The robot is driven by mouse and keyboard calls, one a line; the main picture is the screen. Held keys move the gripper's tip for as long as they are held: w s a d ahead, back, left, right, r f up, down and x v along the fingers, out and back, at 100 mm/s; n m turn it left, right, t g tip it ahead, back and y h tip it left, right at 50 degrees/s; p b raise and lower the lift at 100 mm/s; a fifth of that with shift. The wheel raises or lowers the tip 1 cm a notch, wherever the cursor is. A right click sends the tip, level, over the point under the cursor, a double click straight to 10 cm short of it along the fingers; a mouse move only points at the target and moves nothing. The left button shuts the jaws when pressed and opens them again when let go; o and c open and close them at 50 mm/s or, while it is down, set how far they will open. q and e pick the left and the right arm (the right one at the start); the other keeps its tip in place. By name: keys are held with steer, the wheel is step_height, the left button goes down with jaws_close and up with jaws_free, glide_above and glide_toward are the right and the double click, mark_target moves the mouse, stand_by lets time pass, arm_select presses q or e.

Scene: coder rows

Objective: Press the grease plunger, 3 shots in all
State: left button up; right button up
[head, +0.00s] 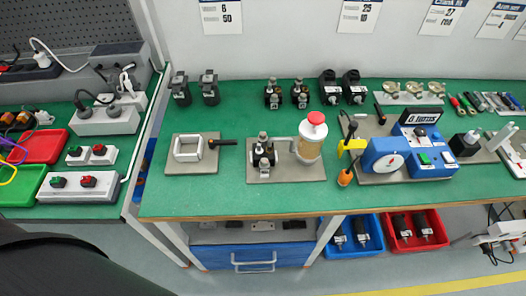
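The grease plunger (316,118) is a red round cap on top of a clear jar (309,148) of tan grease. The jar stands upright on a grey plate (290,175) on the green bench. To its left on the same plate is a dark and silver fitting (263,155), and a light spout from the jar reaches towards it. How far the plunger is pressed cannot be told. Neither of my grippers is in view, and nothing touches the plunger.
A blue machine (395,160) with dials stands right of the jar, with a yellow and orange tool (348,150) between. A clamp fixture (187,147) sits to the left. Dark fittings (273,95) line the back. The green bench front (230,203) is clear.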

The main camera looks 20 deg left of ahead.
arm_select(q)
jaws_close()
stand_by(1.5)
